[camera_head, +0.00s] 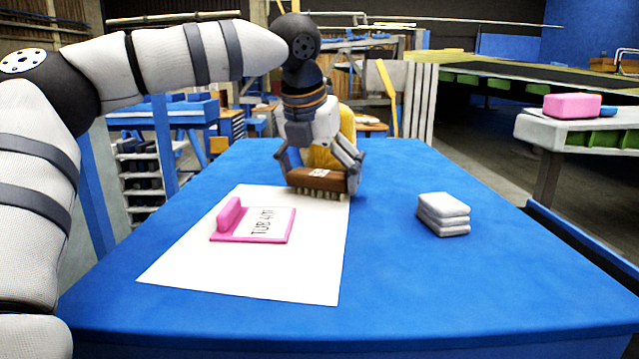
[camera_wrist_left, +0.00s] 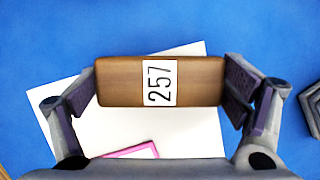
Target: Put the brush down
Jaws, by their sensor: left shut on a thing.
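The brush (camera_head: 318,181) has a brown wooden back and pale bristles pointing down. My left gripper (camera_head: 320,178) is shut on it, with one finger at each end. In the left wrist view the brush (camera_wrist_left: 118,80) lies across between the fingers, with a white label reading 257. In the head view it is at the far right part of the white sheet (camera_head: 190,262), bristles close to the surface; whether they touch it I cannot tell. My right gripper is not in view.
A pink plate with an upright pink block and a label (camera_head: 222,238) lies on the sheet. A stack of white folded cloths or pads (camera_head: 443,214) sits on the blue table (camera_head: 440,290) at right. The table's right front is clear. A pink block (camera_head: 571,106) rests on another bench.

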